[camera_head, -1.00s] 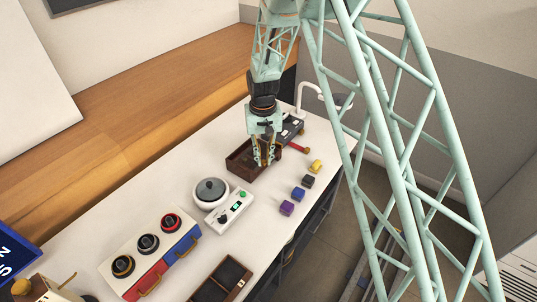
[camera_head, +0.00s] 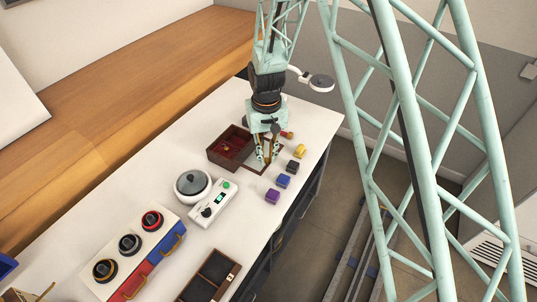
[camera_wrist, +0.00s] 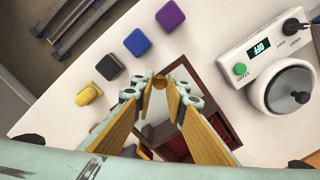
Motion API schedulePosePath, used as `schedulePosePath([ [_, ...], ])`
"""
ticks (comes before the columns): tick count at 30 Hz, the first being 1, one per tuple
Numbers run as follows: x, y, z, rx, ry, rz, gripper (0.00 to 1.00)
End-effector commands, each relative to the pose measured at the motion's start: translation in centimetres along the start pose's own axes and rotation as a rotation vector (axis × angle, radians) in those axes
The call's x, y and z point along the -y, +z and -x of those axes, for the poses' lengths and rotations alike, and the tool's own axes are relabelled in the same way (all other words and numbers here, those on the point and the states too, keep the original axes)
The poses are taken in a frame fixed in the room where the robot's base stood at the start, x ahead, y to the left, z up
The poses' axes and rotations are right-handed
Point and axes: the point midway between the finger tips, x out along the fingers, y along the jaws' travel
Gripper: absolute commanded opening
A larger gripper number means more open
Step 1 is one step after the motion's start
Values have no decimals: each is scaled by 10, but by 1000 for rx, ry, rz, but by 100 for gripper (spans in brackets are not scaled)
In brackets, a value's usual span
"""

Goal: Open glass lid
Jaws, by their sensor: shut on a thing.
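A dark reddish-brown wooden box (camera_head: 213,152) stands on the white counter in the head view, with its inside exposed and a small red thing (camera_head: 226,147) in it. A brown-framed glass lid (camera_head: 257,170) is swung out to the right of the box, low over the counter. My gripper (camera_head: 267,162) is at the lid. In the wrist view the fingertips (camera_wrist: 160,82) close around a small brass-coloured knob (camera_wrist: 160,80) at the edge of the lid's frame (camera_wrist: 197,70). My fingers hide part of the lid and box there.
Yellow, black, blue (camera_head: 283,181) and purple (camera_head: 272,196) blocks line the counter's right edge. A white pot with a grey lid (camera_head: 191,182) and a control box (camera_head: 213,204) stand nearer. A drawer unit with knobs (camera_head: 132,255) and a divided dark tray (camera_head: 210,275) are at the front.

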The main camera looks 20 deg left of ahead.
Motion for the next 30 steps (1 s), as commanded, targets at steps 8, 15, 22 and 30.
schedulePosePath([
  [8,0,-1,1,-3,0,0,27],
  [15,0,-1,0,-1,0,0,27],
  [22,0,-1,4,-2,0,0,27],
  [30,0,-1,22,-3,0,0,27],
])
